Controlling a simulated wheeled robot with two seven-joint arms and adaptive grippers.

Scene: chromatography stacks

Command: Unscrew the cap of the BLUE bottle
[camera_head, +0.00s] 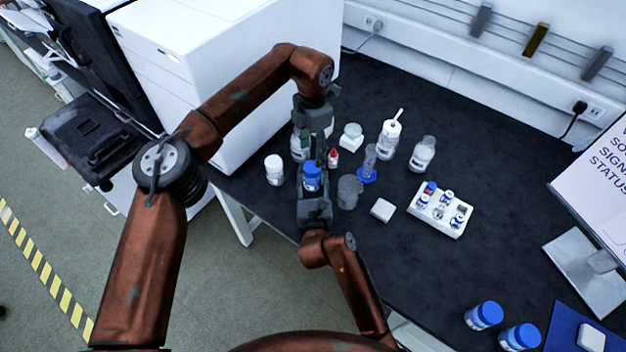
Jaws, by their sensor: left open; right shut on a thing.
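The blue bottle (312,177) stands at the left part of the black bench, its blue top showing between my two grippers. My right gripper (313,195) comes in from the front edge and is shut on the bottle, hiding its lower part. My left gripper (312,143) hangs from above, just behind and over the bottle's top, with open jaws. I cannot tell whether the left fingers touch the cap.
A white jar (274,169) stands left of the bottle. A small red-capped bottle (333,158), a grey beaker (349,191) and a white block (382,209) are close on the right. A vial rack (440,211) stands farther right. A white machine (230,60) rises behind left.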

